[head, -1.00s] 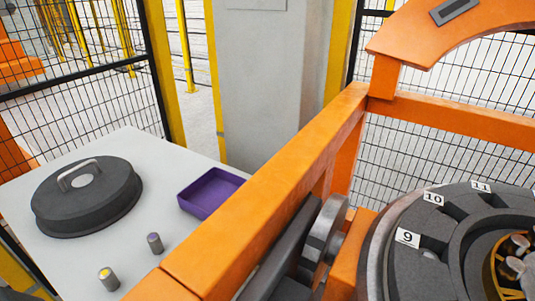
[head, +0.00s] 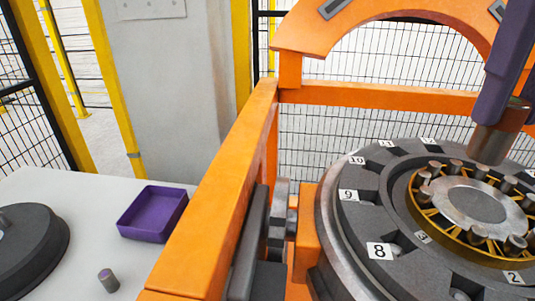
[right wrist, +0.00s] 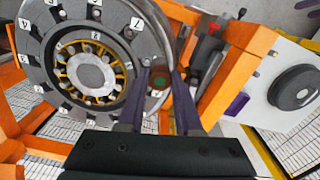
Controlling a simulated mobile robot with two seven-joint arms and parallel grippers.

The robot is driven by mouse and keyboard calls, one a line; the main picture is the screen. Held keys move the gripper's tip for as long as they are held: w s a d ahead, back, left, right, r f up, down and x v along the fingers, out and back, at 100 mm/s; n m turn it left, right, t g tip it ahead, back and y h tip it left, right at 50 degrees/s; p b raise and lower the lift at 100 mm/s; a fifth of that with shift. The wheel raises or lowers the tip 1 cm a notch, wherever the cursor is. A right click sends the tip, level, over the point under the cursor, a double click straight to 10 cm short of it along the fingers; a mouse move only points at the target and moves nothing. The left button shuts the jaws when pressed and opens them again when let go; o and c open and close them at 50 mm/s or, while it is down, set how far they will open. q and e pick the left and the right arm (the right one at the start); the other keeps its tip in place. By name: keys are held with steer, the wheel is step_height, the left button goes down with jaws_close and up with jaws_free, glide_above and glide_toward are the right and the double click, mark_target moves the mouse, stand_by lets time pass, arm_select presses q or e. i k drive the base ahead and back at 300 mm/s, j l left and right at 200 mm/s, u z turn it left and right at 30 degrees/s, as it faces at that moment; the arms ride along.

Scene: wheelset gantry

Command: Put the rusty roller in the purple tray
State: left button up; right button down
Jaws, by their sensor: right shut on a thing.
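My right gripper (head: 505,115) has purple fingers and is shut on a roller (head: 490,146) at the upper right of the head view. The roller is grey below and rusty brown near the fingers, and is held upright over the far side of the ring-shaped bearing. In the right wrist view the roller's end (right wrist: 160,78) shows a rusty rim and a green centre between the fingertips (right wrist: 160,80). The purple tray (head: 153,213) sits empty on the pale table at the left, beyond the orange beam. My left gripper is not in view.
The orange beam (head: 215,195) stands between the bearing (head: 350,225) with numbered slots and the table (head: 75,190). An orange arch (head: 340,22) stands behind.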

mark_target(163, 216)
steer(key=i+j+z, duration=0.15)
steer(key=j, duration=0.3)
steer(key=i+j+z, duration=0.15)
steer(key=j, duration=0.3)
steer(key=i+j+z, duration=0.15)
steer(key=j, duration=0.35)
steer(key=i+j+z, duration=0.15)
steer(key=j, duration=0.4)
steer(key=i+j+z, duration=0.15)
steer(key=j, duration=0.35)
steer(key=i+j+z, duration=0.15)
steer(key=j, duration=0.4)
